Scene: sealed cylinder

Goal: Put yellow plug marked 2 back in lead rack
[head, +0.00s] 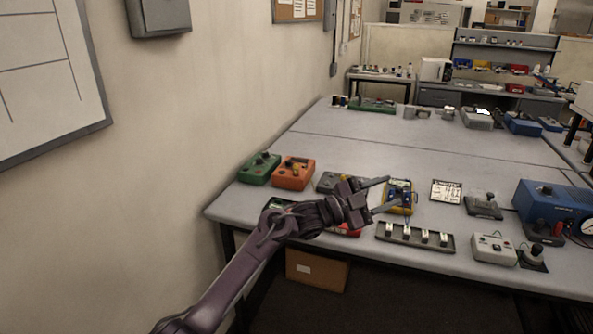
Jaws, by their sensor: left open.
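My left gripper (393,192) reaches in from the left over the near part of the bench. Its two fingers are spread apart with nothing seen between them. The fingertips overlap a yellow meter-like box (410,185) with blue parts on its face; I cannot tell whether they touch it. A long dark grey strip with several white blocks (415,237) lies near the front edge; I cannot tell whether it is the lead rack. I cannot make out a yellow plug marked 2; it is too small or hidden. My right gripper is out of view.
A green box (259,168) and an orange box (293,173) stand at the left of the bench (330,150). A white card (446,191), a grey switch box (483,205), a white box (494,249) and a blue unit with a gauge (550,208) stand right. The bench middle is clear.

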